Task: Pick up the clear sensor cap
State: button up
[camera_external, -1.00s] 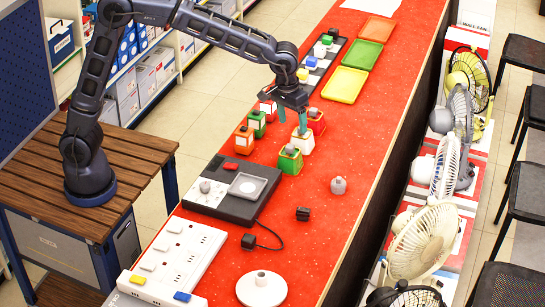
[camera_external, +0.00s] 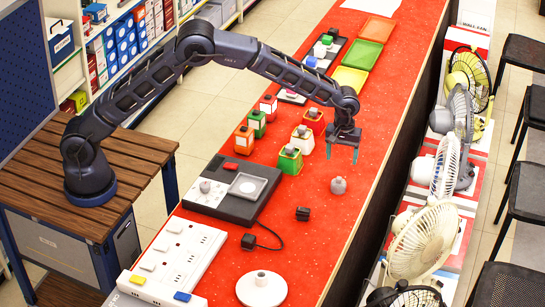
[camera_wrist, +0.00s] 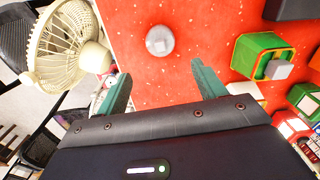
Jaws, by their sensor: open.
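A small grey, rounded cap with a knob on top (camera_external: 338,186), which looks like the clear sensor cap, stands alone on the red table (camera_external: 330,230). Whether it is see-through is hard to tell. It also shows in the wrist view (camera_wrist: 160,41), ahead of and roughly between the fingertips. My gripper (camera_external: 343,154) is open, points down and holds nothing. It is just above and slightly right of the cap in the external view, apart from it. Its teal fingers also show in the wrist view (camera_wrist: 161,74).
A green box (camera_external: 290,160) and a white box (camera_external: 303,139) stand left of my gripper, with more coloured boxes beyond. A black block (camera_external: 303,213) lies nearer the front. Fans (camera_external: 422,238) line the right side, past the table edge. The table around the cap is clear.

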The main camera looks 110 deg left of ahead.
aim_at(339, 177)
notch_tip(339, 177, down, 5)
jog(key=shift+s+d+f, duration=0.1)
jog(key=shift+d+f, duration=0.1)
jog(key=shift+f, duration=1.2)
jog(key=shift+d+f, duration=0.2)
jog(key=shift+f, duration=1.2)
jog(key=shift+c, duration=0.4)
jog(key=c, duration=0.8)
jog(key=shift+r, duration=0.1)
